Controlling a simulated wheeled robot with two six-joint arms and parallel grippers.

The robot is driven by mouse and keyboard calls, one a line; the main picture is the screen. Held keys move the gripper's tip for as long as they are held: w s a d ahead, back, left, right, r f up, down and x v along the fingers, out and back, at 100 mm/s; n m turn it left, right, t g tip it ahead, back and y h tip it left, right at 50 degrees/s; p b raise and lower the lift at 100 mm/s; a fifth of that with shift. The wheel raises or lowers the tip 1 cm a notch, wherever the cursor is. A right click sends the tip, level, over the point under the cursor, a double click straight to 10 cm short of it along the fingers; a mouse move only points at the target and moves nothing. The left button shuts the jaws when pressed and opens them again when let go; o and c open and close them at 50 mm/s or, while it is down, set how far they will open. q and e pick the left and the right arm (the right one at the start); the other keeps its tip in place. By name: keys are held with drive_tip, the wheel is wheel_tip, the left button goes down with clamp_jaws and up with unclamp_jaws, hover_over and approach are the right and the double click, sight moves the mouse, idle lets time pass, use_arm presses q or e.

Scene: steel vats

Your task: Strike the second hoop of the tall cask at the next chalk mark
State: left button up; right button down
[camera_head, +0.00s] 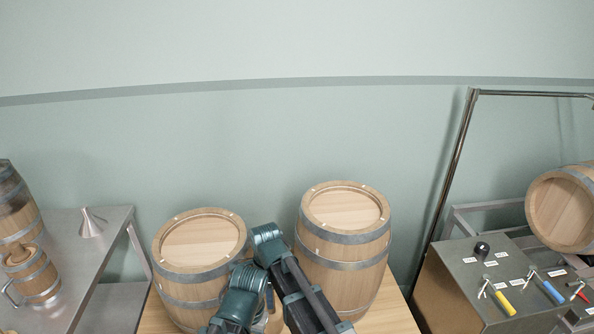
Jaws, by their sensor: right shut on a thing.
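The tall cask (365,278) is the right one of two upright casks on a wooden surface (390,318). Grey metal hoops circle it; the second hoop (350,265) from the top lies below its shoulder. Small pale marks show on its rim and near the hoops. The shorter cask (185,290) stands to its left. My dark teal arm links (290,275) cross in front of both casks and hide the lower left of the tall one. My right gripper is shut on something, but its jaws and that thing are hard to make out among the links. My left gripper does not show.
A grey bench (465,285) at right carries tools with yellow (504,303), blue (553,292) and red handles, white labels and a dark round thing (481,249). Another cask (562,210) lies beyond. A steel table (95,255) at left holds a funnel (90,223) and a wooden tankard (35,275).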

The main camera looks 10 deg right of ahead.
drive_tip(key=shift+w+r+p, duration=0.1)
drive_tip(key=shift+r+p, duration=0.25)
drive_tip(key=shift+r, duration=0.1)
drive_tip(key=w+d+r+m+p, duration=0.1)
drive_tip(key=d+r+p, duration=0.3)
drive_tip(key=r+p, duration=0.7)
drive_tip(key=w+d+r+m+p, duration=0.1)
drive_tip(key=d+r+m+p, duration=0.2)
drive_tip(key=r+p, duration=0.9)
drive_tip(key=w+d+r+m+p, duration=0.1)
drive_tip(key=d+r+p, duration=0.4)
drive_tip(key=r+p, duration=0.7)
drive_tip(key=shift+w+r+m, duration=0.25)
drive_tip(key=shift+w+m, duration=0.15)
drive_tip(key=shift+m, duration=0.5)
drive_tip(key=shift+f, duration=0.1)
wheel_tip(320, 180, down, 4)
drive_tip(key=b, duration=0.3)
drive_tip(key=shift+b, duration=0.3)
